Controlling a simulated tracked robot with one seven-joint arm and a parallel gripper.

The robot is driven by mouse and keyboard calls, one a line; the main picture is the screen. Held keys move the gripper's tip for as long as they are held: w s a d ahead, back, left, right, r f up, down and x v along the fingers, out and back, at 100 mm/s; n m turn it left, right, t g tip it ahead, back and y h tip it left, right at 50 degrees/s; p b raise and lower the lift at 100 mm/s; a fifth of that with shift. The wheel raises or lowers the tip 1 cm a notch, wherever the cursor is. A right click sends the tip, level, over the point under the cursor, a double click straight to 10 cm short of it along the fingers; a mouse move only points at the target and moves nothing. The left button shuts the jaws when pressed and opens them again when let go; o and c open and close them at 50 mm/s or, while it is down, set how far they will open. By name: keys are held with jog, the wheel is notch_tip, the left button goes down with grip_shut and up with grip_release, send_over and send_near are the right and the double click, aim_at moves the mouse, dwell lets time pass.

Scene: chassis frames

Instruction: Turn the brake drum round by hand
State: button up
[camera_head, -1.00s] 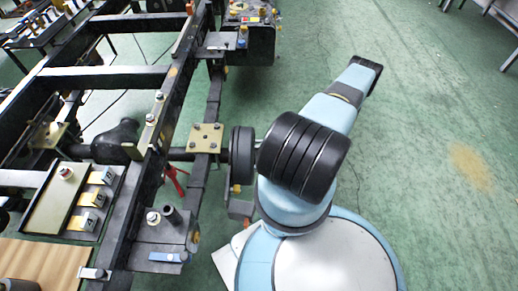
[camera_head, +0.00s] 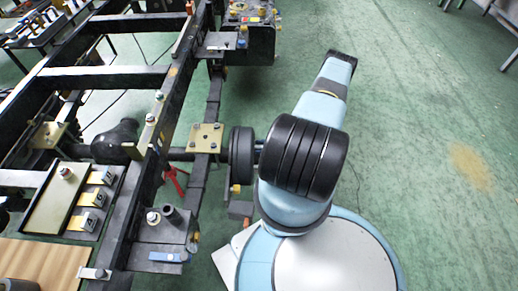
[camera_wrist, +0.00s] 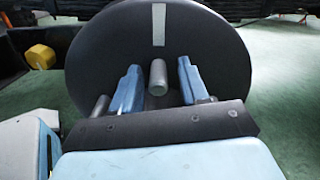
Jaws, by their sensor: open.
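The brake drum (camera_head: 237,155) is a dark round drum on the end of the axle, on the outer side of the chassis frame. In the wrist view its dark face (camera_wrist: 215,50) fills the upper middle, with a pale stripe near the top. A short grey stub (camera_wrist: 157,78) stands out from its centre. My gripper (camera_wrist: 158,88) is open, with one light blue finger on each side of the stub. I cannot tell whether either finger touches the stub or drum. In the head view my own arm hides the gripper.
The black chassis frame (camera_head: 176,65) runs along the left. A plate with bolts (camera_head: 205,138) clamps the axle beside the drum. A tray of small parts (camera_head: 46,206) sits on the frame. A yellow block (camera_wrist: 40,56) shows at left in the wrist view. Green floor at right is clear.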

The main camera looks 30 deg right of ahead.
jog(key=shift+a, duration=0.1)
jog(key=shift+w, duration=0.1)
grip_shut()
dwell(0.3)
